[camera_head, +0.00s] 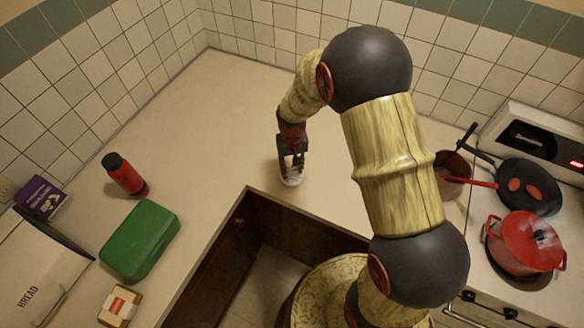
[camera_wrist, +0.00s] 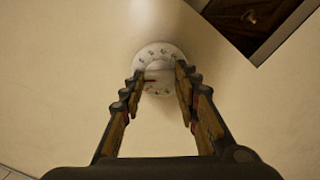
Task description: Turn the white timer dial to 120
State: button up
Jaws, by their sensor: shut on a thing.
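The white timer dial (camera_wrist: 159,54) lies on the counter, with dark marks around its rim and a small red mark on its left side. The marks are too small to read. It also shows in the head view (camera_head: 292,181), partly hidden under the fingers. My gripper (camera_wrist: 160,72) reaches down over the dial from above, one finger at each side, and is shut on it. In the head view my gripper (camera_head: 292,168) is near the inner corner of the counter.
A red bottle (camera_head: 125,176), a green box (camera_head: 140,240), a purple box (camera_head: 41,197) and a bread bin (camera_head: 38,268) stand at the left. A red pot (camera_head: 527,243) and a black pan (camera_head: 528,187) are on the stove at the right. The counter around the dial is clear.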

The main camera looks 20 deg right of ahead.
aim_at(292, 171)
dwell(0.3)
jog(key=o, duration=1.1)
jog(key=shift+o, duration=0.3)
notch_tip(292, 171, up, 12)
